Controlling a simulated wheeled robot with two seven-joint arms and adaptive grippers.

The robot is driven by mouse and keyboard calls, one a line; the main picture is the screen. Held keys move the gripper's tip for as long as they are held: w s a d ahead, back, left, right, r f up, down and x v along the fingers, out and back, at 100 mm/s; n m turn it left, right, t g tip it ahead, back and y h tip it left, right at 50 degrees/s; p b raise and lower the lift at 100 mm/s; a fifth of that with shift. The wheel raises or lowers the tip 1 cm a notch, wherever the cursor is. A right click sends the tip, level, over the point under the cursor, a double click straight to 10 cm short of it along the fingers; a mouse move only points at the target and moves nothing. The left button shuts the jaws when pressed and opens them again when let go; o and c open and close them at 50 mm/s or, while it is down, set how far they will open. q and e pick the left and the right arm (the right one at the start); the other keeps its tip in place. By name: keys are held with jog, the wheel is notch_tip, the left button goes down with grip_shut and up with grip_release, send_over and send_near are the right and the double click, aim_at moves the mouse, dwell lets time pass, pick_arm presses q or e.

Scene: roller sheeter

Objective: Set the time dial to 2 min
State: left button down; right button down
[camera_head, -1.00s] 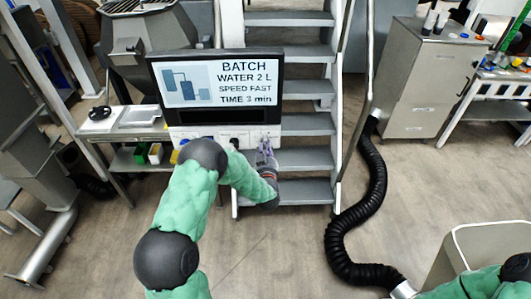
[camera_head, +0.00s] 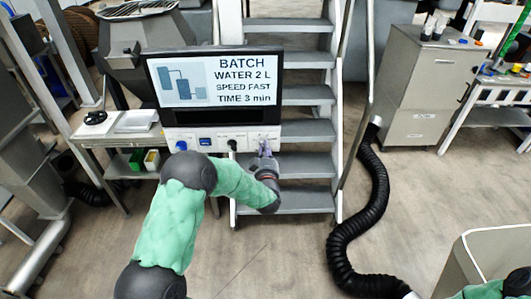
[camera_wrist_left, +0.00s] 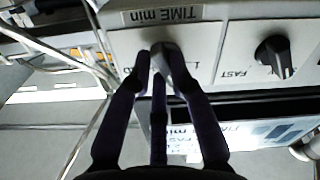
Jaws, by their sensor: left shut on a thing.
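The control panel has a screen (camera_head: 215,80) that reads BATCH, WATER 2 L, SPEED FAST, TIME 3 min. The time dial (camera_wrist_left: 166,57), a dark knob under a "TIME min" label (camera_wrist_left: 162,15), sits between my left gripper's fingers in the left wrist view. My left gripper (camera_head: 264,152) is shut on this dial, at the right end of the panel strip in the head view. The fingers hide the dial's scale and most of its pointer. My right gripper is outside both views; only part of my right arm shows at the lower right.
The speed knob (camera_wrist_left: 273,57), marked FAST, is close beside the time dial; it also shows in the head view (camera_head: 232,145). Metal steps (camera_head: 305,160) with a handrail stand right of the panel. A black hose (camera_head: 345,235) lies on the floor farther right.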

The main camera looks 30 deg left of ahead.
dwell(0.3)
pick_arm(q)
jog(key=c, duration=1.1)
grip_release()
jog(key=v, duration=1.2)
jog(key=shift+f, duration=0.15)
